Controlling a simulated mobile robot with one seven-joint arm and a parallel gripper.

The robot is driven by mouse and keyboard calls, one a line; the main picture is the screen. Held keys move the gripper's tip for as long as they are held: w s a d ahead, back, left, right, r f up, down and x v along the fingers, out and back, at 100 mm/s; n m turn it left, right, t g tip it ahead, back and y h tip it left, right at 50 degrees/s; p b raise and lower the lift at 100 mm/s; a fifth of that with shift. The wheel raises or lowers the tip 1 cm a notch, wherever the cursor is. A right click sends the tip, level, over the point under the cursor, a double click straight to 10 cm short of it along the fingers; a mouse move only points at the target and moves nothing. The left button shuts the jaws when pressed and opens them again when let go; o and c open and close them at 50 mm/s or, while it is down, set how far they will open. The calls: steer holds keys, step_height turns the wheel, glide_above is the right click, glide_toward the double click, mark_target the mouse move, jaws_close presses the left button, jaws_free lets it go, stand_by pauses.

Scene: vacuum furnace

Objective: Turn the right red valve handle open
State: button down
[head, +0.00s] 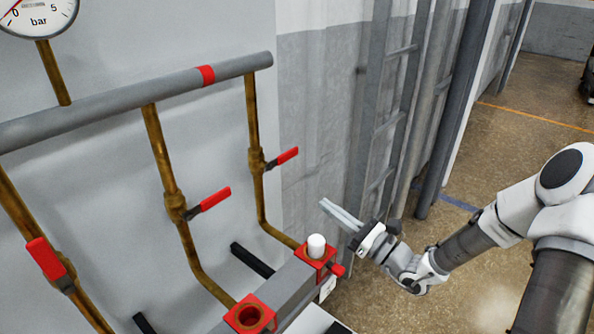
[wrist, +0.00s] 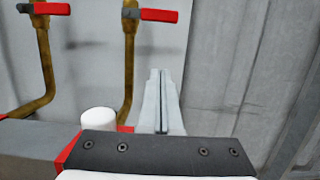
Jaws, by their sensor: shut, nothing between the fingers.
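The right red valve handle (head: 288,156) sits on the rightmost brass pipe (head: 251,110) in the head view. It points sideways to the right, across the pipe. In the wrist view it shows at the top (wrist: 158,15), also lying crosswise. My gripper (head: 323,204) is to the right of and below this handle in the head view, apart from it. Its two pale fingers are shut together with nothing between them. In the wrist view the fingertips (wrist: 160,72) point up the picture, below and slightly right of the handle.
A middle red handle (head: 215,199) and a left red handle (head: 47,258) sit on neighbouring pipes. A white cylinder (head: 316,245) stands in a red fitting just left of my gripper. A grey ladder-like frame (head: 385,125) stands behind. Open floor (head: 510,150) lies right.

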mark_target(282, 159)
steer(key=w+a+r, duration=0.6)
steer(key=a, duration=0.1)
steer(key=shift+a+r, duration=0.25)
steer(key=shift+a, duration=0.1)
